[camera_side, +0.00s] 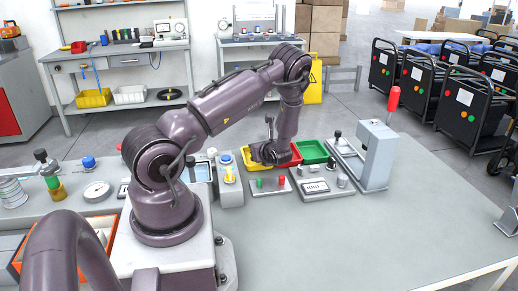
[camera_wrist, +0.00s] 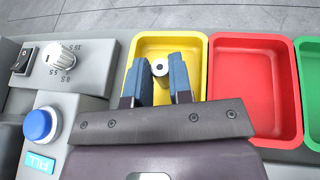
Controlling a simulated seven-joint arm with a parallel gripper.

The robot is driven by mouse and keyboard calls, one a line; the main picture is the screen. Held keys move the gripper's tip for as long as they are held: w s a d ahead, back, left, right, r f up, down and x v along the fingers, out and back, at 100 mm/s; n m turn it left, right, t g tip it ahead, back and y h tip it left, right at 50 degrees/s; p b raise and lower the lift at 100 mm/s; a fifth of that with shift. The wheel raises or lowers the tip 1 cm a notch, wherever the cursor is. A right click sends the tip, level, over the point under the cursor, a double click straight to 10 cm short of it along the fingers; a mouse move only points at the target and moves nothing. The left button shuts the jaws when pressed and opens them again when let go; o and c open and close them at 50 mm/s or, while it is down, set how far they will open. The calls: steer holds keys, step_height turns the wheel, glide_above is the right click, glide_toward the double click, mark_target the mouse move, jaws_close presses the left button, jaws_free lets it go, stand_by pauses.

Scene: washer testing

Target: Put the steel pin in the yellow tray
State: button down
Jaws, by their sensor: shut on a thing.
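My gripper (camera_wrist: 158,75) is over the yellow tray (camera_wrist: 195,43) in the wrist view, its two blue-grey fingers pointing into it. The steel pin (camera_wrist: 159,67) shows end-on between the fingertips as a small pale disc with a dark centre. The gripper is shut on the pin. In the side view the yellow tray (camera_side: 245,154) is partly hidden behind my arm, and my gripper and the pin cannot be made out clearly. How high the pin is above the tray floor cannot be told.
A red tray (camera_wrist: 255,85) adjoins the yellow one on its right, with a green tray (camera_side: 313,151) beyond it. A control box with a knob (camera_wrist: 60,57) and a blue button (camera_wrist: 39,124) stands to the left. A grey press (camera_side: 376,155) stands right of the trays.

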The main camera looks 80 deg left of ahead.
steer(key=shift+f, duration=0.15)
steer(key=c, duration=1)
jaws_free()
